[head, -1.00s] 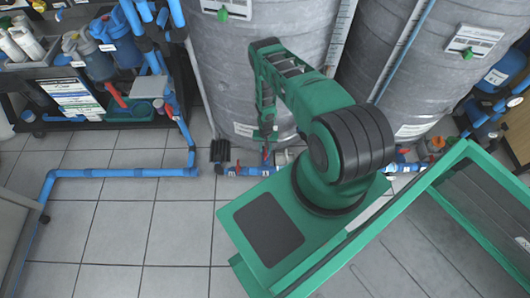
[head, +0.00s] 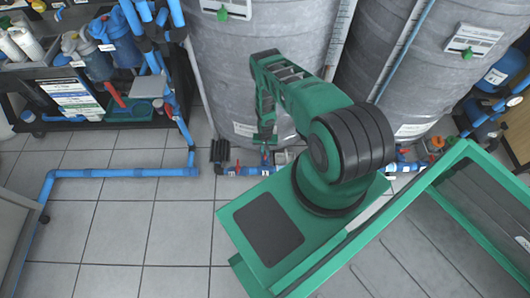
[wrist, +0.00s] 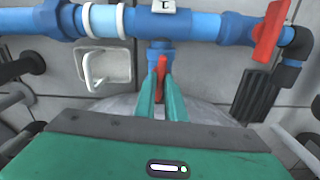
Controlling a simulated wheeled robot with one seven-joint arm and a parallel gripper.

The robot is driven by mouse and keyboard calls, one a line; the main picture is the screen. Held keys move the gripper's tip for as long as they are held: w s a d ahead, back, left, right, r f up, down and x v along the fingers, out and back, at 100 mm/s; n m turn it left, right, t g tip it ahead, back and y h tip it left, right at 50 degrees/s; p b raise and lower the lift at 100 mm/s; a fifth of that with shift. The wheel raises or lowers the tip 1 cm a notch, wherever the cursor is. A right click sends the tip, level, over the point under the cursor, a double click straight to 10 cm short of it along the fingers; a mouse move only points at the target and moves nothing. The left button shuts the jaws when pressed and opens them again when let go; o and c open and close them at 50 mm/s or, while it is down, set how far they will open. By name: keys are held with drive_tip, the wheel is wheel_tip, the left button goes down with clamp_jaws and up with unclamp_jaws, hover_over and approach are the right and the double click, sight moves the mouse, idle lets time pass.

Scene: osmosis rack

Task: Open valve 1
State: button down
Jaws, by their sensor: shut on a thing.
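The valve with the red handle (wrist: 161,66) sits on a blue branch under the blue pipe in the wrist view. A white label (wrist: 163,5) on the pipe by this branch seems to read 1, upside down. My gripper (wrist: 161,82) is shut on the red handle, with one green finger on each side of it. In the head view my gripper (head: 265,139) reaches down to the low pipe (head: 250,171) at the foot of the grey tank. The handle is mostly hidden there.
A second red handle (wrist: 271,32) stands to the right in the wrist view, beside a black ribbed part (wrist: 262,92). A white bracket (wrist: 103,67) is to the left. Grey tanks (head: 255,60) rise close behind my arm.

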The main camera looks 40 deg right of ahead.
drive_tip(key=shift+n, duration=0.6)
drive_tip(key=c, duration=1.8)
unclamp_jaws()
drive_tip(key=shift+r, duration=0.15)
wheel_tip(320, 180, up, 10)
drive_tip(key=shift+r, duration=0.25)
